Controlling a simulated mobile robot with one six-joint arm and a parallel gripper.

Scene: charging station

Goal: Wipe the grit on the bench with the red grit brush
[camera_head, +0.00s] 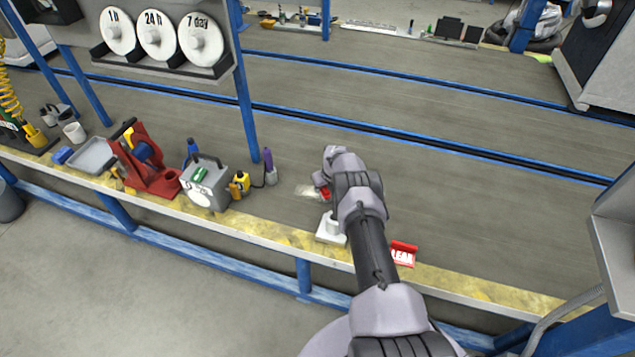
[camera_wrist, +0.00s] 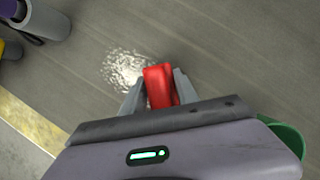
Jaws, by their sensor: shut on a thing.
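The red grit brush (camera_wrist: 159,86) is between the two fingers of my gripper (camera_wrist: 158,93) in the wrist view, and the fingers are shut on it. The grit (camera_wrist: 122,66) is a pale speckled patch on the bench (camera_wrist: 230,50), just ahead and left of the brush. In the head view the grit (camera_head: 308,191) lies to the left of the brush (camera_head: 324,192), and my arm covers part of my gripper (camera_head: 322,182). The brush's underside is hidden, so I cannot tell whether it touches the bench.
A white block-like stand (camera_head: 330,230) and a red sign (camera_head: 403,253) stand near the bench's yellow front edge. The bench behind is largely clear.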

